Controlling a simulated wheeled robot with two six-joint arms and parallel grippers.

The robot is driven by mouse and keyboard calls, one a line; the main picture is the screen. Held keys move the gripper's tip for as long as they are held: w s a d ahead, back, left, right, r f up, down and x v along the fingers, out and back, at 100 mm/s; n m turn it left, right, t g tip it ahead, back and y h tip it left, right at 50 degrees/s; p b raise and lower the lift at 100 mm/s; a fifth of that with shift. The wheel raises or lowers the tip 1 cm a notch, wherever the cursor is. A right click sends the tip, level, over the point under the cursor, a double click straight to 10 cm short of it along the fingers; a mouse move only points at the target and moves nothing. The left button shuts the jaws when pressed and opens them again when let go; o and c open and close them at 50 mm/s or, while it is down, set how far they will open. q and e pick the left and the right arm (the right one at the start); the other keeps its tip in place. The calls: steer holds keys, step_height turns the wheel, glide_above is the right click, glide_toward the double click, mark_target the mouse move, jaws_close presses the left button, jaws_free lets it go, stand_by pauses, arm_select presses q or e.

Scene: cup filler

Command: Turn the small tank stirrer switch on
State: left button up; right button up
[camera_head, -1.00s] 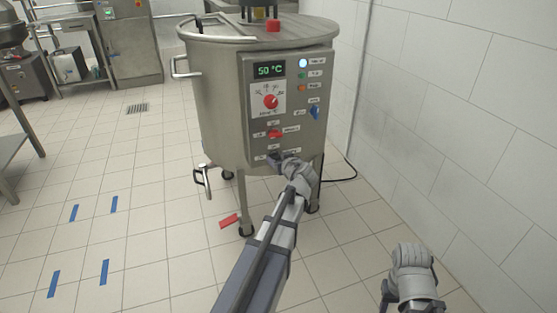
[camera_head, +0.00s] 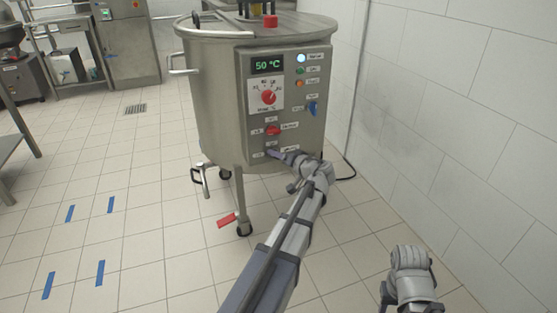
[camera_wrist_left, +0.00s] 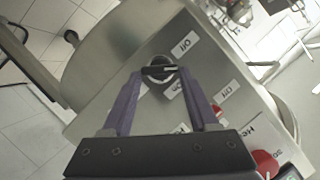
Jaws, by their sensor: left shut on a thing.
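The small steel tank (camera_head: 215,100) has a control panel (camera_head: 318,125) on its front. The lowest switch on the panel, a dark rotary one, is mostly hidden by my left gripper (camera_head: 274,153) in the head view. In the left wrist view this dark switch (camera_wrist_left: 160,70) sits between the fingertips of my left gripper (camera_wrist_left: 160,74), which is shut on it. An OFF label (camera_wrist_left: 184,44) is beside it. The switch's own label is too small to read surely. My right gripper (camera_head: 410,285) is low at the right, away from the tank, its jaws unclear.
Above the gripped switch are a red switch (camera_head: 273,130), a blue switch (camera_head: 312,108), a red dial (camera_head: 268,97) and a display reading 50 °C (camera_head: 268,65). A tiled wall (camera_head: 450,110) stands close on the right.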

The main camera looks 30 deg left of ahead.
arm_select(q)
steer(key=m+y+b, duration=0.1)
steer(key=m+b, duration=0.1)
steer(key=f+m+y+b, duration=0.1)
steer(key=m+b, duration=0.1)
steer(key=m, duration=0.1)
steer(key=m+y+b, duration=0.1)
steer(key=m+b, duration=0.2)
steer(key=shift+w+d+f+g+y, duration=0.2)
steer(key=shift+d+f+g+y, duration=0.05)
steer(key=shift+g+y, duration=0.15)
stand_by(0.3)
steer(key=o, duration=1.4)
steer(key=shift+d, duration=0.1)
steer(key=v, duration=0.7)
steer(key=shift+s+d, duration=0.1)
steer(key=shift+d, duration=0.2)
